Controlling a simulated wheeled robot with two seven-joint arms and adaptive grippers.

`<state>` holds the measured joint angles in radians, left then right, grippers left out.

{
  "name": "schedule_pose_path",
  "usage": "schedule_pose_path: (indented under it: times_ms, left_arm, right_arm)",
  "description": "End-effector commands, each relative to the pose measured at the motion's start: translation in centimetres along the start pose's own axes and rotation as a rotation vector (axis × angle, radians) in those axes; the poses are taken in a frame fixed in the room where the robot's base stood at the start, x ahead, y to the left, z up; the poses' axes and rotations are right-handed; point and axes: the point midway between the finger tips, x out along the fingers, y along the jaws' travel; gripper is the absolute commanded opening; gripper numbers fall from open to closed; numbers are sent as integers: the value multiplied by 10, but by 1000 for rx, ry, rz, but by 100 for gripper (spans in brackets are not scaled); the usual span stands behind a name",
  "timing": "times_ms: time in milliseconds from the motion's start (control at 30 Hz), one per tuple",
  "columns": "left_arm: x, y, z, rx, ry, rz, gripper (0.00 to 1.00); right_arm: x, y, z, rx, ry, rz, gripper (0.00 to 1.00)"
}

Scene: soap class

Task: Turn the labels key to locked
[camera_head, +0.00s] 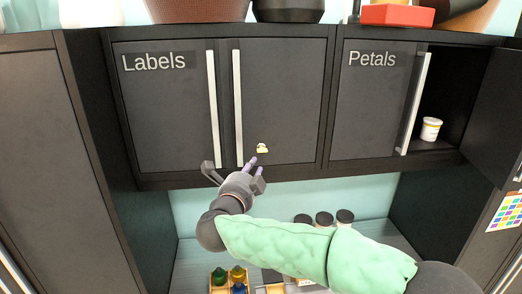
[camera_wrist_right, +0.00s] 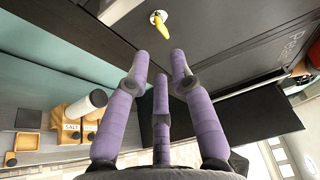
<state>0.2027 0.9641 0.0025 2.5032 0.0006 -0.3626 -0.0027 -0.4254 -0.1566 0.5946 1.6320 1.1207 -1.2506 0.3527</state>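The Labels cabinet (camera_head: 165,110) has two dark doors with long pale handles, both shut. The small yellow key (camera_head: 262,147) sits low on its right door. In the wrist view the yellow key (camera_wrist_right: 160,28) stands out from a round pale lock plate, and I cannot tell whether it is at locked. My right gripper (camera_head: 236,166) is just below the key, at the cabinet's bottom edge. In the wrist view its purple fingers (camera_wrist_right: 161,68) are spread with nothing between them, and their tips are apart from the key. My left gripper is not in view.
The Petals cabinet (camera_head: 366,110) to the right has its right door (camera_head: 497,115) swung open, with a white tub (camera_head: 431,130) inside. Several dark-lidded jars and small bottles stand on the counter (camera_head: 195,262) below. The space in front of the key is clear.

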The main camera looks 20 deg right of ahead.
Motion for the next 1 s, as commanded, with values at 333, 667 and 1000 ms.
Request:
schedule_pose_path:
  times_ms: [333, 667, 1000]
  left_arm:
    - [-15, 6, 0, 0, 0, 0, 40]
    - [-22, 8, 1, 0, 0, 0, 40]
    - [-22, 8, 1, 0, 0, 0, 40]
  right_arm:
    - [62, -2, -1, -3, 2, 0, 24]
    - [92, -1, 0, -3, -2, -1, 24]
    - [94, 0, 0, -3, -2, -1, 15]
